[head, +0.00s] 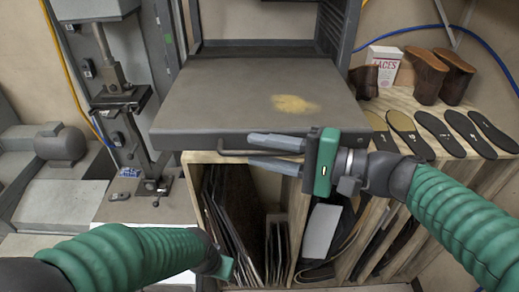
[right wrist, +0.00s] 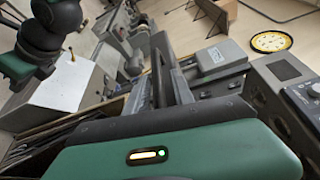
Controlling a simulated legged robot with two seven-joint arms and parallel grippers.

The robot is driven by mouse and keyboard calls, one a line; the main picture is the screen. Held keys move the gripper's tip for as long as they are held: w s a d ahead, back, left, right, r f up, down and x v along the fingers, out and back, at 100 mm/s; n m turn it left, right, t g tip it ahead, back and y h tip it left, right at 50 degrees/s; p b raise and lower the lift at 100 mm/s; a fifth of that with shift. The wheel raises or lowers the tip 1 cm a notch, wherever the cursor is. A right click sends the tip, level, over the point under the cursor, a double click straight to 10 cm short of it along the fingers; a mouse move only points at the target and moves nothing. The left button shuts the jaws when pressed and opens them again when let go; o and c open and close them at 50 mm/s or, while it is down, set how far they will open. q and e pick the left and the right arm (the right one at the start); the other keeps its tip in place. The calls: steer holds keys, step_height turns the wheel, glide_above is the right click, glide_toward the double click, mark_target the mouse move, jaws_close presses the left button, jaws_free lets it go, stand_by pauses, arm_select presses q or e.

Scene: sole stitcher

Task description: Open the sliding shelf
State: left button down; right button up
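The sliding shelf (head: 215,100) is a flat dark grey board with a worn tan patch, set in a grey frame above the wooden cubbies. A thin bar handle (head: 232,152) runs along its front edge. My right gripper (head: 250,150) is at this handle, its two grey fingers apart, one above and one below the bar's level. Whether they touch the bar cannot be told. The fingers also show in the right wrist view (right wrist: 163,42). My left gripper (head: 226,268) is low, below and left of the shelf; its fingers are hidden.
Wooden cubbies (head: 205,157) below the shelf hold upright dark sheets. To the right, a bench top carries several insoles (head: 434,128), brown boots (head: 425,75) and a white laces box (head: 384,62). A grey machine (head: 120,100) stands at left.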

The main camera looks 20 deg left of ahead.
steer(key=shift+d, duration=0.2)
steer(key=shift+s+a, duration=0.1)
steer(key=shift+a, duration=0.05)
steer(key=shift+d, duration=0.4)
steer(key=s+d+r+b, duration=0.1)
steer(key=d+b, duration=0.2)
steer(key=d, duration=1.3)
steer(key=shift+s+d+b, duration=0.2)
steer(key=shift+b, duration=0.1)
steer(key=shift+a+r, duration=0.1)
steer(key=shift+a, duration=0.05)
